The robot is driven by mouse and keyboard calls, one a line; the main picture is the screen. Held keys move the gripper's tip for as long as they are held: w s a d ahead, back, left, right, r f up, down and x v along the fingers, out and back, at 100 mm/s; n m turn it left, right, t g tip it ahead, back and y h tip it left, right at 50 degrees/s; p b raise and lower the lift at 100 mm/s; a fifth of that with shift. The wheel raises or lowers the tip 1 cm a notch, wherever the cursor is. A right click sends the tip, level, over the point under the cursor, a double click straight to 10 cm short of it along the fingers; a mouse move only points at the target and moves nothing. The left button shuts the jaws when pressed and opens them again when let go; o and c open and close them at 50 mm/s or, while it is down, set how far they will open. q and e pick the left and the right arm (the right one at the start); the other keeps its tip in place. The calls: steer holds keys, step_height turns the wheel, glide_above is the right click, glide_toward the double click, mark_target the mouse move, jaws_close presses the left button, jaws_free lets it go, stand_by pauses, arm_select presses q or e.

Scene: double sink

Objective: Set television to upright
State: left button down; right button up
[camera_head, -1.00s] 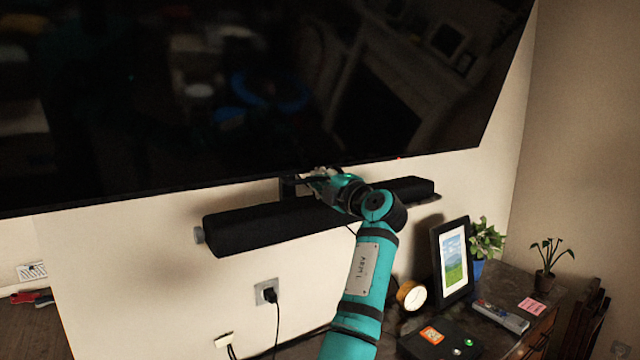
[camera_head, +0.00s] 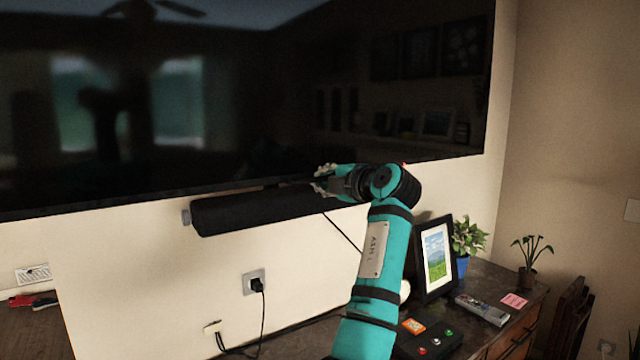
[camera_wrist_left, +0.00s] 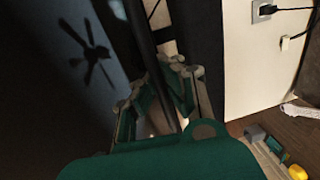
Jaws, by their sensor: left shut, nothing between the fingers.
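The television (camera_head: 250,90) is a large black screen on the wall, filling the top of the head view. Its screen reflects windows and a ceiling fan. My left gripper (camera_head: 322,180) is at the screen's lower edge, in front of the soundbar, with its fingers shut and nothing held. In the left wrist view the gripper (camera_wrist_left: 150,80) is beside the television's frame edge (camera_wrist_left: 142,30), the dark screen to its left. Whether the fingers touch the edge cannot be told. The wall mount is hidden. My right gripper is not in view.
A black soundbar (camera_head: 250,210) is on the wall just below the television. A desk below holds a picture frame (camera_head: 436,258), a potted plant (camera_head: 468,238), a remote (camera_head: 482,309) and a black box (camera_head: 430,338). A plugged-in cord hangs from the wall outlet (camera_head: 252,283).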

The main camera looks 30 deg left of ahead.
arm_select(q)
steer(key=c, duration=2)
jaws_free()
steer(key=shift+d+f, duration=0.15)
steer(key=shift+f, duration=0.2)
steer(key=o, duration=0.6)
steer(key=shift+s+d+r, duration=0.2)
steer(key=shift+d+r, duration=0.15)
steer(key=shift+d, duration=0.15)
steer(key=shift+a, duration=0.1)
steer(key=shift+w+a, duration=0.1)
steer(key=v, duration=1.2)
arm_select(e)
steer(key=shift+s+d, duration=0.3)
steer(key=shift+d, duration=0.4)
